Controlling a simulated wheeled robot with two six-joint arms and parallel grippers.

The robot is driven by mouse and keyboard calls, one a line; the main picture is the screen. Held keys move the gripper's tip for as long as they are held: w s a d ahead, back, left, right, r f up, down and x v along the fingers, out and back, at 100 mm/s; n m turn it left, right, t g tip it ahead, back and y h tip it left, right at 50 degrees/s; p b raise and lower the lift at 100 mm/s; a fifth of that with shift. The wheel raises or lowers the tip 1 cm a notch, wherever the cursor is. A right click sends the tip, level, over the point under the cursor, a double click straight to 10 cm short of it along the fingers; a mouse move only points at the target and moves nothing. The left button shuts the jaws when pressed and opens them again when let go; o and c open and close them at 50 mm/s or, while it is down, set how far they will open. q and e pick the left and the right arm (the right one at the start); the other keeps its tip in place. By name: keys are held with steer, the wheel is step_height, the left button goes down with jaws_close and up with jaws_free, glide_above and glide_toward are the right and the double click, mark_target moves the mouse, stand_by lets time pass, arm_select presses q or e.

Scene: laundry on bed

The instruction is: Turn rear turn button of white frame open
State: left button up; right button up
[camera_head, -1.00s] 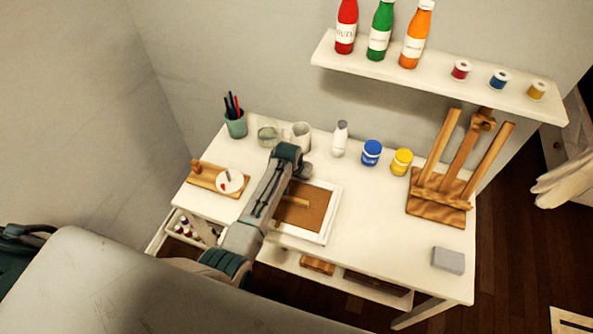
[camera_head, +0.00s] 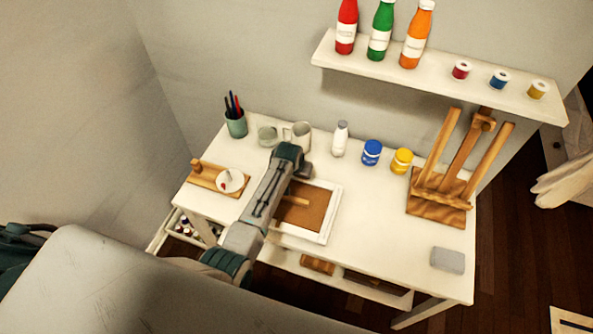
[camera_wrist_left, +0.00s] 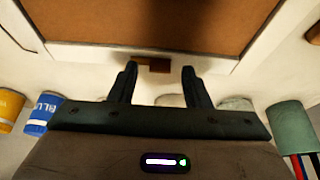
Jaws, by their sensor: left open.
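The white frame (camera_head: 335,216) lies flat on the white table, with its brown backing board (camera_head: 315,215) showing. It also fills the top of the left wrist view, with its board (camera_wrist_left: 150,20) and white edge (camera_wrist_left: 85,52). A small brown turn button (camera_wrist_left: 153,64) sits on the near edge in that view, between my fingertips or just beyond them. My left gripper (camera_wrist_left: 159,70) is open, with one finger on each side of the button. I cannot tell whether either finger touches it. In the head view my left arm covers the frame's rear left part and the button. My right gripper is not in view.
Behind the frame stand a mug (camera_head: 301,135), a white bottle (camera_head: 340,139), a blue jar (camera_head: 371,152) and a yellow jar (camera_head: 401,161). A wooden easel (camera_head: 440,205) and a grey block (camera_head: 447,260) are at right. The table between frame and easel is clear.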

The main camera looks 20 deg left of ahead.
arm_select(q)
steer(key=b+v, duration=0.2)
steer(key=v, duration=0.8)
steer(key=shift+s+r, duration=0.2)
steer(key=shift+r, duration=0.1)
steer(key=s+a+f, duration=0.1)
steer(key=s+a, duration=0.2)
steer(key=s, duration=0.4)
steer(key=s+a+f, duration=0.1)
steer(key=s+a, duration=0.1)
steer(key=s, duration=0.6)
steer(key=s+a+r, duration=0.1)
steer(key=s+r, duration=0.2)
steer(key=s, duration=0.7)
steer(key=s+a+r, duration=0.2)
steer(key=s+r, duration=0.1)
steer(key=s, duration=0.6)
step_height(320, 180, down, 34)
steer(key=a+g+y+b, duration=0.1)
steer(key=a+g+b, duration=0.1)
steer(key=a+b, duration=0.15)
steer(key=s+f+g+b, duration=0.1)
steer(key=s+f+b, duration=0.3)
steer(key=s+f, duration=1.5)
step_height(320, 180, down, 4)
steer(key=shift+s+f, duration=0.1)
steer(key=shift+s, duration=0.1)
